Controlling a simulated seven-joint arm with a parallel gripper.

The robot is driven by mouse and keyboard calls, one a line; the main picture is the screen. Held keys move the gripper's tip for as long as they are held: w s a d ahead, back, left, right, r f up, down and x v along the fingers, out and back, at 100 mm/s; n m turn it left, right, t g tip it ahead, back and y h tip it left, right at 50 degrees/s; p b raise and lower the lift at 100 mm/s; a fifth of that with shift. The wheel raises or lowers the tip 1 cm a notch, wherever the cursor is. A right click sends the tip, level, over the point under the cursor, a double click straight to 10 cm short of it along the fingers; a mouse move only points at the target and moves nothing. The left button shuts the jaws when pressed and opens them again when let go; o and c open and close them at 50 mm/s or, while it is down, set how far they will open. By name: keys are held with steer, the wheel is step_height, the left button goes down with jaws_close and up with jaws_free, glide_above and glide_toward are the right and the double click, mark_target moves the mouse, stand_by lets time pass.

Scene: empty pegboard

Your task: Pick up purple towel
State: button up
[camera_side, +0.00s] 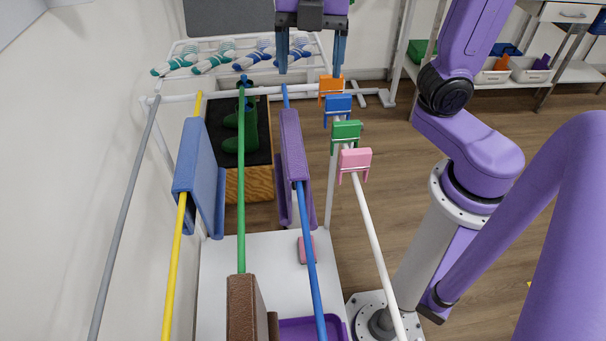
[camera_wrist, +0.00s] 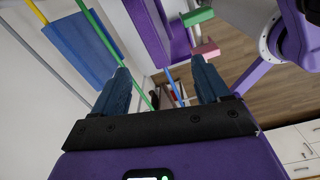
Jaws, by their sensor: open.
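The purple towel (camera_side: 292,150) hangs folded over the blue rod (camera_side: 309,235) in the side view, with a flap down each side. In the wrist view the purple towel (camera_wrist: 152,30) shows at the top, beyond the fingertips and partly cut off by the frame. My gripper (camera_side: 311,62) is at the top of the side view, above and behind the towel's far end, fingers pointing down. In the wrist view the blue fingers of my gripper (camera_wrist: 164,82) are spread wide with nothing between them. The gripper is apart from the towel.
A blue towel (camera_side: 190,165) hangs on the yellow rod (camera_side: 178,250). A brown towel (camera_side: 242,305) hangs on the green rod (camera_side: 241,200). Orange, blue, green and pink clips (camera_side: 354,160) sit on the white rod to the right.

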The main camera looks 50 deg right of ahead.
steer(key=w+f, duration=0.1)
steer(key=f, duration=0.6)
steer(key=w+f+n, duration=0.1)
steer(key=f, duration=0.7)
steer(key=a+f+n, duration=0.1)
steer(key=f, duration=0.6)
steer(key=shift+w+f, duration=0.3)
steer(key=shift+w, duration=0.1)
